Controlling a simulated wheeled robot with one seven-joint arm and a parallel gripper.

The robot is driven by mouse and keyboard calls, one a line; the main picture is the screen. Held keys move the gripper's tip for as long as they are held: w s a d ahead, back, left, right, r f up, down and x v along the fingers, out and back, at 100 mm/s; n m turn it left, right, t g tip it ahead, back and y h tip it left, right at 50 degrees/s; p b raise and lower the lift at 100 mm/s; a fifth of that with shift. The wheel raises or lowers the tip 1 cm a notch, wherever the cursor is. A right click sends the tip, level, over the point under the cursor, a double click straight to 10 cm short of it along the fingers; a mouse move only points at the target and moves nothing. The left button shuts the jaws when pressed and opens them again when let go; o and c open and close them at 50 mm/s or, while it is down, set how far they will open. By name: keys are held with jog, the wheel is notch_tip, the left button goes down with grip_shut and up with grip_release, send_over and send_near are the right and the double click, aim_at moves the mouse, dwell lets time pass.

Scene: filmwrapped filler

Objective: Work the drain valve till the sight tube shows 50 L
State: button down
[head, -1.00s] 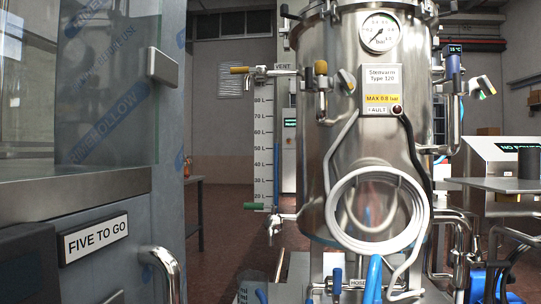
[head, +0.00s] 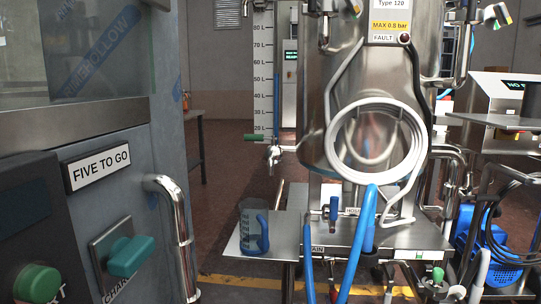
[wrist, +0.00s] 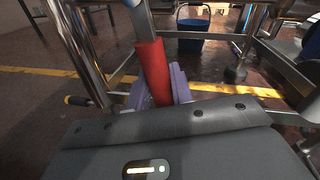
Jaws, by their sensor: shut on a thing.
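The sight tube (head: 276,105) stands left of the steel tank (head: 372,95) against a white litre scale (head: 262,90). Its blue column tops out close to the 50 L mark, seemingly slightly above it. A label ending in "AIN" (head: 317,249) is on the steel bench under the tank, partly hidden by a blue hose. In the wrist view my gripper (wrist: 158,88), with purple fingers, is shut on a red handle sleeve (wrist: 152,65) on a grey bar. I cannot tell in the head view which part this is; my gripper does not show there.
A clear jug (head: 250,232) stands on the bench's left end. Blue hoses (head: 360,235) hang over the bench front. A grey cabinet (head: 110,175) with a tall handle stands close at left. A blue bucket (wrist: 195,35) is on the floor beyond my gripper.

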jog(key=d+n, duration=0.1)
jog(key=n+p, duration=0.1)
jog(key=shift+s+d+r+n+g, duration=0.15)
jog(key=shift+d+r+n+g, duration=0.15)
jog(key=shift+d+r, duration=0.1)
jog(key=shift+s+d+r+n+g+h+p, duration=0.2)
jog(key=shift+d+r+n+p, duration=0.15)
jog(key=shift+d+n+p, duration=0.35)
jog(key=shift+s+d+r+n+g+h+p, duration=0.1)
jog(key=shift+d+r+n+h+p, duration=0.2)
jog(key=shift+n, duration=0.7)
jog(key=shift+d, duration=0.1)
dwell(1.5)
jog(key=shift+w+f, duration=0.1)
dwell(1.2)
jog(key=a+f+m+b, duration=0.1)
jog(key=m, duration=0.1)
jog(key=a+m+b, duration=0.1)
jog(key=shift+w+a+f+m+t+y, duration=0.2)
jog(key=shift+a+f+m+t+y, duration=0.1)
jog(key=shift+f+m+t, duration=0.1)
jog(key=a+m, duration=0.1)
jog(key=m+b, duration=0.1)
jog(key=shift+w+a+f+m+b, duration=0.2)
jog(key=shift+a+m+b, duration=0.1)
jog(key=shift+a, duration=0.05)
jog(key=shift+w+a+m+t, duration=0.1)
jog(key=shift+a+m+t, duration=0.3)
jog(key=shift+a+m, duration=0.3)
